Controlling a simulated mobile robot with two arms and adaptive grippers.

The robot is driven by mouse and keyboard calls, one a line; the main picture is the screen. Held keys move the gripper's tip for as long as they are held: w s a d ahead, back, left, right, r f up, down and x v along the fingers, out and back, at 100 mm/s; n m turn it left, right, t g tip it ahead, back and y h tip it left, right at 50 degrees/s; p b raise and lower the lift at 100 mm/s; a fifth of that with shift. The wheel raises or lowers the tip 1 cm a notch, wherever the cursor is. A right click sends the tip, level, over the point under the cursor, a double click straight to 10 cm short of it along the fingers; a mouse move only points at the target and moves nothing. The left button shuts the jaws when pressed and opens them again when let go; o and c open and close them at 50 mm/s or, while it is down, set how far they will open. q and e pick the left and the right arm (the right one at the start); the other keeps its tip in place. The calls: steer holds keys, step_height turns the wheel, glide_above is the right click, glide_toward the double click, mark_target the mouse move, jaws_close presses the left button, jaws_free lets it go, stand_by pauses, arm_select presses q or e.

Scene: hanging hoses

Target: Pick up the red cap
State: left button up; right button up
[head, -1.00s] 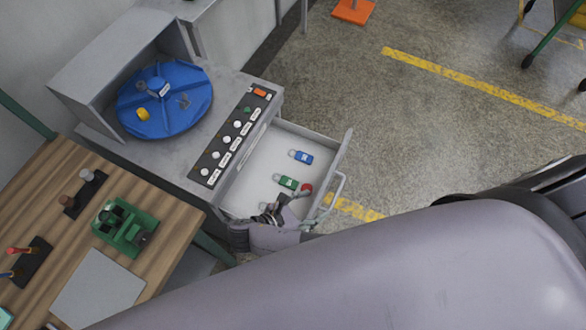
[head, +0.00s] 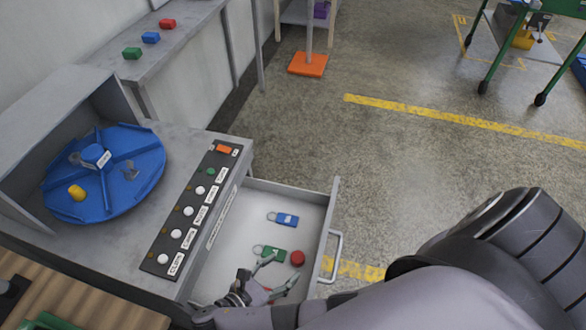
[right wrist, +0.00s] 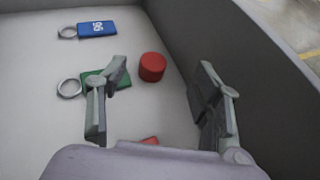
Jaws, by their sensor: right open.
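The red cap (head: 297,258) is a short round cylinder standing on the floor of the open drawer (head: 226,262), near its front wall. It also shows in the right wrist view (right wrist: 152,67), ahead of my fingers and between their lines. My right gripper (head: 279,270) is open and empty inside the drawer, on the near side of the cap. In the right wrist view its fingers (right wrist: 163,80) are spread wide, the left one partly covering a green tag. My left gripper is not in view.
A green key tag (head: 273,254) lies beside the cap and a blue key tag (head: 286,219) lies farther back. A red piece (right wrist: 148,141) shows partly near the gripper's base. The drawer's walls stand close around; a blue turntable (head: 120,190) sits on the bench.

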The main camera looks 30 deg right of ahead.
mark_target(297, 257)
steer(key=shift+w+d+f+b, duration=0.1)
steer(key=shift+w+f+b, duration=0.1)
steer(key=shift+f, duration=0.25)
steer(key=shift+w+f+b, duration=0.1)
steer(key=shift+f+b, duration=0.05)
steer(key=shift+f, duration=0.25)
steer(key=shift+d+f, duration=0.1)
steer(key=shift+d, duration=0.3)
steer(key=b+x, duration=0.1)
steer(key=x, duration=0.1)
steer(key=b+x, duration=0.1)
steer(key=x, duration=0.1)
steer(key=shift+f, duration=0.45)
steer(key=shift+x, duration=0.85)
steer(key=shift+d+r, duration=0.1)
steer(key=shift+d, duration=0.1)
steer(key=shift+c, duration=0.5)
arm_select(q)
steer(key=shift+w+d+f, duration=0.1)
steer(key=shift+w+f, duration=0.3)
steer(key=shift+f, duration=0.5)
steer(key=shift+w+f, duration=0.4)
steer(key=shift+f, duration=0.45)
arm_select(e)
steer(key=c, duration=0.8)
